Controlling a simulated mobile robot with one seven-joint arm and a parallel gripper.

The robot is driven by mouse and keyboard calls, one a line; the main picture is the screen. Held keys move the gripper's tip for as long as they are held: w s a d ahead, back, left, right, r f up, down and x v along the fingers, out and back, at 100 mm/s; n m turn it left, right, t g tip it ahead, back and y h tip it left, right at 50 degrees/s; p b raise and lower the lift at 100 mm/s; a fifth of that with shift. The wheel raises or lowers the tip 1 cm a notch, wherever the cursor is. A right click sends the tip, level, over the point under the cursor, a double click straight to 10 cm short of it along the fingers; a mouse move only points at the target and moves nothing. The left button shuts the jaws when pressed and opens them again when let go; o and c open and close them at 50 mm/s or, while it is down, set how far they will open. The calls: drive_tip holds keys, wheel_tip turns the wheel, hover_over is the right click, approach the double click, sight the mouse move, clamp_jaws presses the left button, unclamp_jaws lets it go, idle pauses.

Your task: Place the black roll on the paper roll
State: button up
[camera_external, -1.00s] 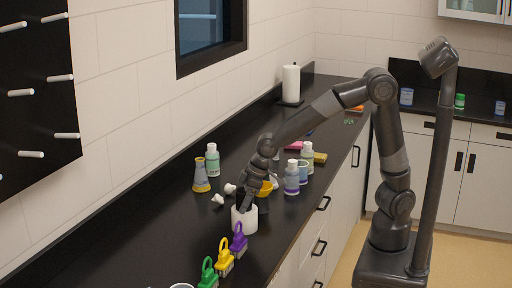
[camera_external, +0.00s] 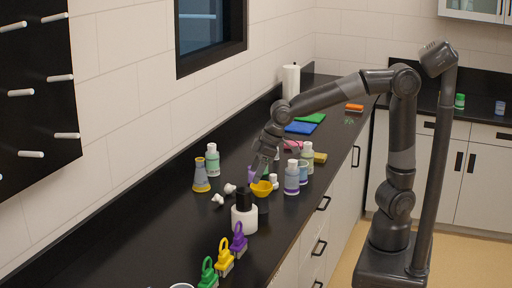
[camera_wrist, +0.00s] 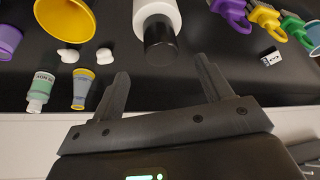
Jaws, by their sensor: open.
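The black roll (camera_external: 244,199) stands upright on top of the short white paper roll (camera_external: 244,220) on the dark counter. In the wrist view, the black roll (camera_wrist: 160,48) shows ahead of my fingers, with the white paper roll (camera_wrist: 156,9) beyond it. My gripper (camera_wrist: 162,68) is open and empty, its fingers apart from the black roll. In the external view my gripper (camera_external: 257,176) hangs above and behind the roll, near the yellow bowl; its fingertips are hard to make out there.
A yellow bowl (camera_external: 261,188), a purple-labelled bottle (camera_external: 292,178) and other bottles stand behind the rolls. A yellow-grey flask (camera_external: 201,175) is at the left. Purple (camera_external: 239,238), yellow (camera_external: 224,256) and green (camera_external: 208,274) clip-like items line the front. A taller white roll (camera_external: 291,82) stands far back.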

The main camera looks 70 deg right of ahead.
drive_tip(key=s+d+m+t+h, duration=0.1)
drive_tip(key=s+d+m, duration=0.4)
drive_tip(key=s+d, duration=1.4)
drive_tip(key=shift+s+d+t+h, duration=0.3)
drive_tip(key=shift+s+h, duration=0.2)
drive_tip(key=shift+s, duration=0.15)
drive_tip(key=shift+f, duration=0.1)
